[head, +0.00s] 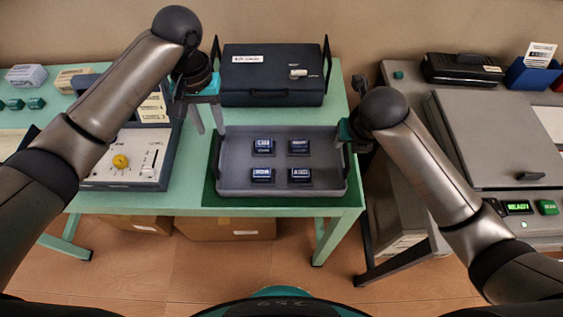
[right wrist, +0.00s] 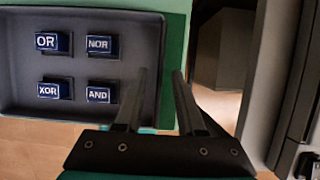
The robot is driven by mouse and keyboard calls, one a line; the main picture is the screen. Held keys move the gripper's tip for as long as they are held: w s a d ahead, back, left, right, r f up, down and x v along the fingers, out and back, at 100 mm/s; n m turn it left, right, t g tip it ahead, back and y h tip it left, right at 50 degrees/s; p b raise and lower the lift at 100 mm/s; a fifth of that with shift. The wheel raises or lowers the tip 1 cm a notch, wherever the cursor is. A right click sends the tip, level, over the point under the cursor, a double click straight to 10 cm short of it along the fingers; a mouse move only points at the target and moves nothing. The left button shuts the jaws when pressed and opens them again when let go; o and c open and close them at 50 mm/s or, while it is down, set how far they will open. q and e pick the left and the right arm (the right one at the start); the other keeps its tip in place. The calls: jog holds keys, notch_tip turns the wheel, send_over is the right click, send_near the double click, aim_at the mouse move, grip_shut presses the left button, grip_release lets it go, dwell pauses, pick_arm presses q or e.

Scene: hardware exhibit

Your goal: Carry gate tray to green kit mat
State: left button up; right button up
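The gate tray (head: 280,181) is a grey shallow tray holding several dark blue blocks. The blocks read OR, NOR, XOR and AND in the right wrist view. The tray rests on the green mat (head: 210,197) at the right front of the light green table. My left gripper (head: 208,130) is open and empty beyond the tray's back left corner. My right gripper (head: 349,150) is at the tray's right side. In the right wrist view its fingers (right wrist: 160,90) are apart, on either side of the tray's right wall (right wrist: 159,60), without visibly closing on it.
A dark case (head: 272,98) stands behind the tray. A panel with a yellow knob (head: 120,161) is to its left. A grey machine (head: 495,140) stands right, across a gap from the table. Cardboard boxes (head: 225,228) are under the table.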

jog(key=v, duration=1)
jog(key=shift+s+r, duration=0.2)
jog(key=shift+r, duration=0.1)
